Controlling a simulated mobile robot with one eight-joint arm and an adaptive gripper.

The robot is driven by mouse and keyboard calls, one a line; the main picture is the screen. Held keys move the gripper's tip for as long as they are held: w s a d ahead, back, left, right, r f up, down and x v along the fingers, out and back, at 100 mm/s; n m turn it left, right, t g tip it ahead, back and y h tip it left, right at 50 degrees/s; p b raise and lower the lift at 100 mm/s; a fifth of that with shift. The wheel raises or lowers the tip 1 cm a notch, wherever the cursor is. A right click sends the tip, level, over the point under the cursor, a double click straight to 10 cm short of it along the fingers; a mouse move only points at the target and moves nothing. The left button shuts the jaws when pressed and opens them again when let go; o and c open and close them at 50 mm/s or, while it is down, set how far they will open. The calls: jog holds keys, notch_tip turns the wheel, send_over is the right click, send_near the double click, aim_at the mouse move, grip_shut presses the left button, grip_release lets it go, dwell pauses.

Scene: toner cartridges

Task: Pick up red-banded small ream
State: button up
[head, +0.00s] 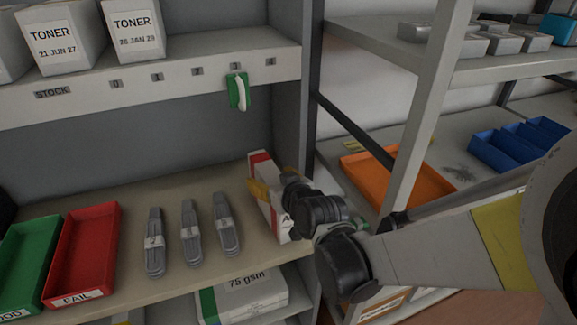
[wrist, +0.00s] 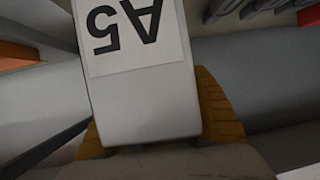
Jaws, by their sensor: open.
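The red-banded small ream (head: 260,168) stands upright on the shelf at the right end, white with a red band near its top. My gripper (head: 270,190) is at the ream, with a yellow finger in front of its left side; my wrist hides part of it. In the wrist view the ream's pale face with an "A5" label (wrist: 137,35) lies between the two yellow fingers of my gripper (wrist: 152,118). The jaws are open around the ream. I cannot tell whether either finger touches it.
Several grey banded bundles (head: 190,232) lie left of the ream, then a red FAIL tray (head: 83,252) and a green tray (head: 28,265). A 75 gsm ream (head: 243,297) lies on the shelf below. A rack post (head: 425,115) and orange tray (head: 400,180) are to the right.

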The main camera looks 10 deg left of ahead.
jog(key=shift+d+r, duration=0.1)
jog(key=shift+c, duration=0.6)
jog(key=shift+s, duration=0.1)
jog(key=c, duration=1.4)
jog(key=shift+r, duration=0.1)
